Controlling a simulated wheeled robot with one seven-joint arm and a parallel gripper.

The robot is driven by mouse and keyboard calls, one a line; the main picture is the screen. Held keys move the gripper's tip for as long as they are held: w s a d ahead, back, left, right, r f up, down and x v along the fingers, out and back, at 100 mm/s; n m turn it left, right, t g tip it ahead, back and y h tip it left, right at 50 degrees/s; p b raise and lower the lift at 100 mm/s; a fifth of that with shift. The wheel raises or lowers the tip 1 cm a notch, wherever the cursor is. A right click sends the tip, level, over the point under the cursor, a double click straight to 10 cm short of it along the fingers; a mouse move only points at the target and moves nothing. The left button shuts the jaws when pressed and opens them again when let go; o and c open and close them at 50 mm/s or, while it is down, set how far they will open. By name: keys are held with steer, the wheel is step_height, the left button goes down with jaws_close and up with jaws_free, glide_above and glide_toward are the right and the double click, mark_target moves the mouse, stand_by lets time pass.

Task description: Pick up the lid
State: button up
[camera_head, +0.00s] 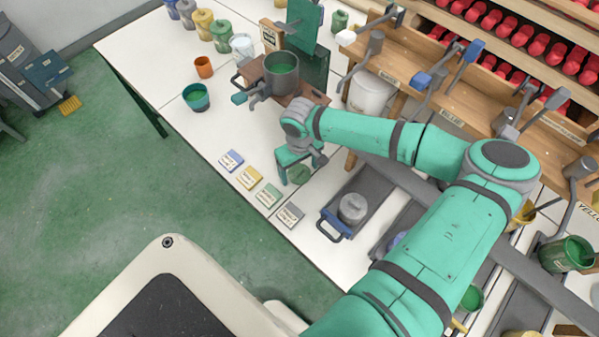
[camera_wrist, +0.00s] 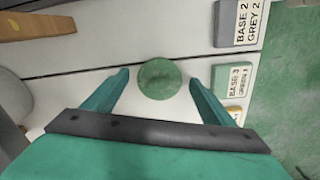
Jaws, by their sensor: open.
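A round green lid (camera_wrist: 159,79) lies flat on the white table. In the head view it shows as a green disc (camera_head: 299,174), partly hidden by my gripper. My gripper (camera_wrist: 159,90) is open and empty above the lid. In the wrist view its two teal fingers stand apart on either side of the lid, with a gap on each side. They do not appear to touch it; their exact height above the table is hard to tell.
Labelled blocks in blue (camera_head: 231,161), yellow (camera_head: 249,177), green (camera_head: 268,194) and grey (camera_head: 289,215) line the table's left edge. A grey pot (camera_head: 352,208) stands on a dark tray at right.

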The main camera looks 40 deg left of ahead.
steer(key=c, duration=1.1)
